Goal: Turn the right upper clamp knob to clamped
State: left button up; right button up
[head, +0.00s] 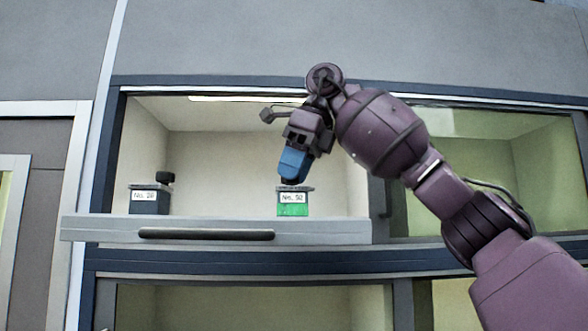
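My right gripper (292,178) points down with its blue fingers at the top of the right clamp block (292,210). This block has a white label that seems to read No. 92 and a bright green lower front. The left clamp block (148,207), dark with a white label, has a black knob (165,177) on top, standing free. My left gripper is not in view.
Both blocks stand behind a grey front ledge (100,229) with a long dark handle (206,235), in an open, lit upper bay. A glazed panel (480,165) is on the right, behind my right arm. The space between the blocks is clear. Another bay (240,308) lies below.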

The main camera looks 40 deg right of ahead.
jog(key=c, duration=0.5)
jog(key=shift+c, duration=0.2)
jog(key=shift+m, duration=0.3)
jog(key=m+h, duration=0.1)
jog(key=m, duration=0.2)
jog(key=shift+t, duration=0.4)
jog(key=m+h, duration=0.1)
jog(key=m, duration=0.3)
jog(key=shift+s+a+h, duration=0.1)
jog(key=shift+a+h, duration=0.05)
jog(key=shift+h, duration=0.25)
jog(key=m+h, duration=0.2)
jog(key=m, duration=0.3)
jog(key=shift+a+m, duration=0.15)
jog(key=shift+m, duration=0.15)
jog(key=m, duration=0.2)
jog(key=m+g+h, duration=0.1)
jog(key=m, duration=0.1)
jog(key=shift+a+m+h, duration=0.1)
jog(key=shift+m+h, duration=0.2)
jog(key=shift+m, duration=0.3)
